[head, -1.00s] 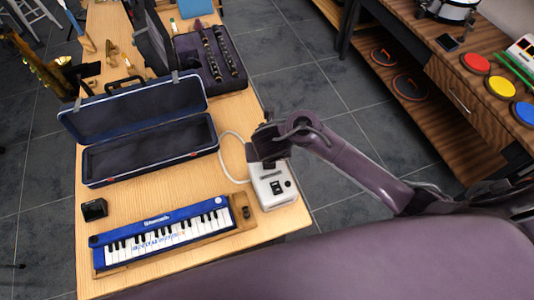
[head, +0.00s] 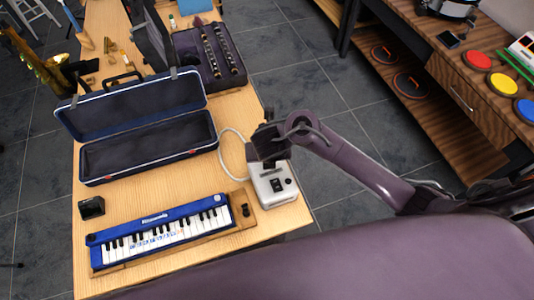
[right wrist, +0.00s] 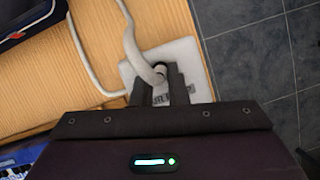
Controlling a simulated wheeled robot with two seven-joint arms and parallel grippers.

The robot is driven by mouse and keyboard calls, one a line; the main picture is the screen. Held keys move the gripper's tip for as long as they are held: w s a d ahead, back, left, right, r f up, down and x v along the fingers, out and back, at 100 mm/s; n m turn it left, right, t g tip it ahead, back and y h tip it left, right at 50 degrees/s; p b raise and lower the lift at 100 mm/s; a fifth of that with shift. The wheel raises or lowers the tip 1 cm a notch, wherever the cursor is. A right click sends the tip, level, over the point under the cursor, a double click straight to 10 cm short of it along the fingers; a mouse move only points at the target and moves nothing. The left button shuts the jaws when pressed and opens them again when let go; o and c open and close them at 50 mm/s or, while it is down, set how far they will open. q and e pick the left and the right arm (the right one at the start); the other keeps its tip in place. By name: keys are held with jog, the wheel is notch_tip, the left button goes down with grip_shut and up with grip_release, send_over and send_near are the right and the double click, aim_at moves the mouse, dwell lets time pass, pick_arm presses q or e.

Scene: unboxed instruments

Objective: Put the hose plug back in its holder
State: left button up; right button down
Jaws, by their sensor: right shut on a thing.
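My right gripper (head: 268,150) hangs over the far end of a white box (head: 279,186) at the table's right edge. In the right wrist view, the right gripper (right wrist: 161,90) is shut on the end of a pale hose (right wrist: 131,42). The hose plug (right wrist: 160,69) sits between the two dark fingers, mostly hidden by them. The white box (right wrist: 194,58) lies just below the fingers. In the head view the hose (head: 231,132) loops left of the gripper. I cannot tell where the holder is or whether the plug touches it. My left gripper is not in view.
A blue keyboard (head: 158,231) lies left of the white box, with a small black block (head: 91,207) behind it. Bare wood (head: 150,196) lies between keyboard and case.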

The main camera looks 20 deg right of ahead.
jog(key=shift+f, duration=0.25)
jog(key=c, duration=1.3)
grip_release()
jog(key=shift+c, duration=0.2)
jog(key=shift+r, duration=0.1)
jog(key=p+v, duration=0.4)
jog(key=v, duration=0.3)
jog(key=shift+s+r+p, duration=0.25)
jog(key=shift+p, duration=0.1)
